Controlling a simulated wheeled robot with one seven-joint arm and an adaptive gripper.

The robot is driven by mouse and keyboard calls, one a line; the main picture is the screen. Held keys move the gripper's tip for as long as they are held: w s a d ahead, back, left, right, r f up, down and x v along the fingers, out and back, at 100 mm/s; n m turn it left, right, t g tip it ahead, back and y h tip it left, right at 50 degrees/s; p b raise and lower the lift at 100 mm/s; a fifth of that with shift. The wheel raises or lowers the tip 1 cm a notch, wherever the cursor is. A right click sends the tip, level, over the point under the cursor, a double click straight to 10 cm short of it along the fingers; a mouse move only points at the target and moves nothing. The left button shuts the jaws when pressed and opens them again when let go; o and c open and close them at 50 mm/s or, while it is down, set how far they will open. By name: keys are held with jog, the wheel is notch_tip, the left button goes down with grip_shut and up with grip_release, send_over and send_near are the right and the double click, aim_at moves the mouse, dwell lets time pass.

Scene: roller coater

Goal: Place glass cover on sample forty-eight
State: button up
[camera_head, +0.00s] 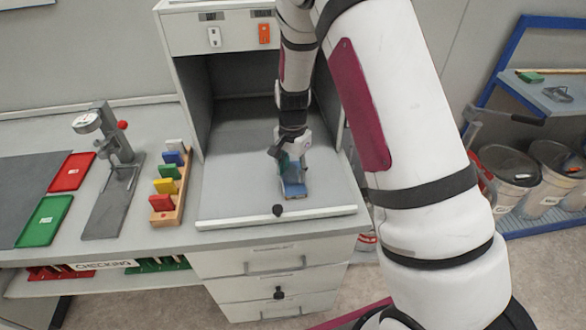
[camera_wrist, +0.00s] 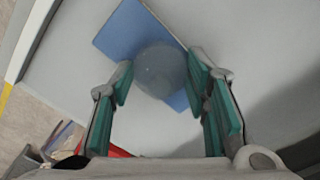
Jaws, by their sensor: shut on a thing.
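A flat blue sample panel (camera_head: 294,190) lies on the grey floor of the booth, near its front. In the wrist view the blue panel (camera_wrist: 122,38) is rotated, with its lower part behind a round, see-through glass cover (camera_wrist: 158,72). My gripper (camera_wrist: 160,80) is shut on the glass cover, with green-padded fingers on its two sides. In the head view my gripper (camera_head: 290,158) points down just behind and over the panel. I cannot tell whether the cover touches the panel. No number on the panel is readable.
A wooden rack (camera_head: 170,210) with several coloured panels stands left of the booth (camera_head: 215,213). Left of it are a press-like stand (camera_head: 115,180), a red tray (camera_head: 72,171) and a green tray (camera_head: 44,220). A dark knob (camera_head: 277,210) sits at the booth's front edge. The booth floor around the panel is clear.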

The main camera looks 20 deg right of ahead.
aim_at(292, 165)
jog(key=shift+f, duration=0.15)
jog(key=o, duration=1.1)
jog(key=shift+o, duration=0.2)
notch_tip(292, 165, up, 11)
jog(key=shift+r+b, duration=0.15)
jog(key=shift+b, duration=0.7)
jog(key=s+r+n+t, duration=0.3)
jog(key=s+r+n, duration=0.2)
jog(key=s+r, duration=0.8)
jog(key=s+r+n+t, duration=0.2)
jog(key=s+r+n, duration=0.4)
jog(key=s, duration=0.6)
jog(key=shift+s+r+t, duration=0.2)
jog(key=shift+t, duration=0.1)
